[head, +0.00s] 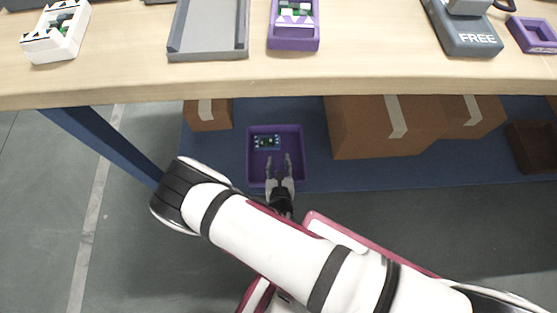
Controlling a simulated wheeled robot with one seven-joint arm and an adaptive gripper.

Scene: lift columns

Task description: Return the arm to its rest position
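My gripper (279,168) is in the head view, below the front edge of the table. Its two fingers are spread apart with nothing seen between them. It points at a purple bin (297,140) on the blue lower shelf and overlaps the bin's near part in the picture. A small dark board with green and white parts (267,142) lies in the bin, beyond the fingertips and apart from them. My white arm reaches in from the lower right and hides part of the floor.
The wooden table (140,72) spans above, holding a grey tray (208,30), a purple holder (294,42), a white holder (58,45) and a grey "FREE" device (470,42). Cardboard boxes (360,130) stand on the shelf right of the bin. A blue leg (105,145) is at left.

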